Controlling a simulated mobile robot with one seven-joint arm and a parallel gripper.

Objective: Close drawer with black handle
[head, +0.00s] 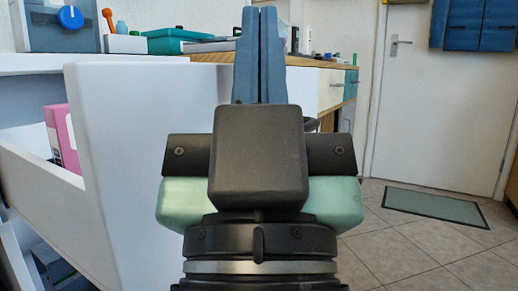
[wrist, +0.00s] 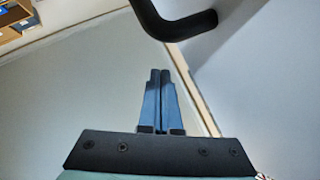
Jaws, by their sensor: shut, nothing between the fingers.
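A white drawer (head: 140,170) stands pulled out on the left of the head view, its broad panel partly behind my gripper. A black bar handle (wrist: 172,22) shows at the top of the wrist view, on a pale panel. A small dark curved piece (head: 312,124) shows just right of my gripper in the head view; it may be the same handle, mostly hidden. My gripper (head: 261,12) is shut and empty, its blue fingers together. In the wrist view the fingertips (wrist: 160,72) are below the handle in the picture and apart from it.
A counter holds a teal case (head: 172,40) and small tools. A wooden-topped cabinet (head: 335,88) stands behind my gripper. Tiled floor (head: 400,250) with a green mat (head: 435,207) is open at right, before a white door (head: 440,120).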

